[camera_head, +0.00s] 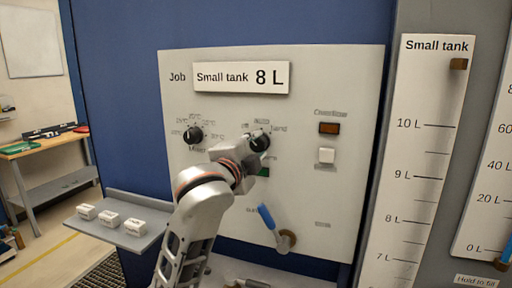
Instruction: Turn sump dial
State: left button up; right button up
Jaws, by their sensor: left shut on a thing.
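A white panel (350,75) holds two black dials. The left dial (193,135) has temperature marks around it and is clear of the gripper. My left gripper (254,145) is at the right dial (262,140), shut on it. The gripper and wrist cover the lower left of this dial and whatever label lies below it. Marks around its top are too small to read surely. I cannot tell from the lettering which dial is the sump one.
A job sign (240,78) reads "Small tank 8 L". A brown lamp (329,128), a white button (327,156) and a blue-handled lever (268,218) are on the panel. A shelf (160,232) with several white blocks is at left; a tank scale (415,150) is at right.

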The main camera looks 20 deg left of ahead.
pick_arm(q)
jog(key=o, duration=1.1)
jog(key=s, duration=0.7)
jog(key=shift+s, duration=0.25)
jog(key=shift+a, duration=0.1)
